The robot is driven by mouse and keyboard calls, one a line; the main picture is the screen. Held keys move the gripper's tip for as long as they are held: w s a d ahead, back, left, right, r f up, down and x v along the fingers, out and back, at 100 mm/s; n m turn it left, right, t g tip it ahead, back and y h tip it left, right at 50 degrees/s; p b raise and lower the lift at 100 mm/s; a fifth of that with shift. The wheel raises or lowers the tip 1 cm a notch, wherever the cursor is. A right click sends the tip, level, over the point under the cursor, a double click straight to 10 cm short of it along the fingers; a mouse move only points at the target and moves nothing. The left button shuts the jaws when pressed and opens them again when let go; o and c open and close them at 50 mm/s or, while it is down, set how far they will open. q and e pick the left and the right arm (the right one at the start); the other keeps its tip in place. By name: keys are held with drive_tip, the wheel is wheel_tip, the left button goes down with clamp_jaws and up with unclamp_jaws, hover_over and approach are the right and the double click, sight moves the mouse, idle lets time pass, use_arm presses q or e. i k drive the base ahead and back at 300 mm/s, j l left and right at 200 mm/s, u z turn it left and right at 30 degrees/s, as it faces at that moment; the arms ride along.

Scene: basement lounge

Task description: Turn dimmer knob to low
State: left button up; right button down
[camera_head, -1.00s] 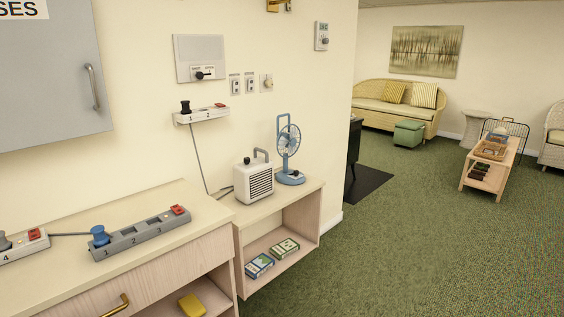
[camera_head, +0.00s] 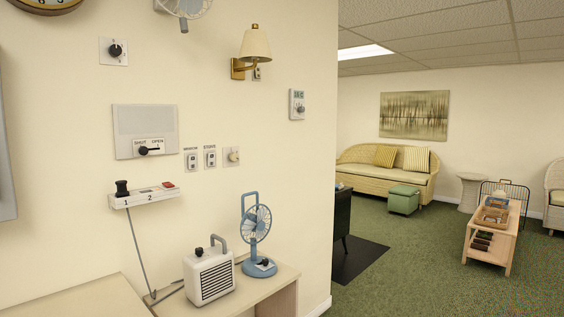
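A round cream knob (camera_head: 233,155) on a small wall plate is at the right end of a row with two rocker switches; it looks like a dimmer. A second knob, black on a white square plate (camera_head: 115,50), is higher up on the left of the same wall. Its markings are too small to read, and I cannot tell for sure which of the two is the dimmer. The cream knob's setting cannot be made out. Neither of my grippers is in view.
A wall lamp (camera_head: 254,47) and a thermostat (camera_head: 297,104) are near the cream knob. Green carpet (camera_head: 420,262) is open at right.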

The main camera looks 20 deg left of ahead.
sight(234, 157)
drive_tip(key=i+l+z, duration=0.2)
drive_tip(key=i, duration=0.9)
drive_tip(key=i+u, duration=0.4)
drive_tip(key=i+l+u, duration=0.2)
drive_tip(key=i+u, duration=0.2)
drive_tip(key=i+l+u, duration=0.2)
drive_tip(key=u, duration=0.2)
drive_tip(key=i+l+u, duration=0.25)
drive_tip(key=u, duration=0.15)
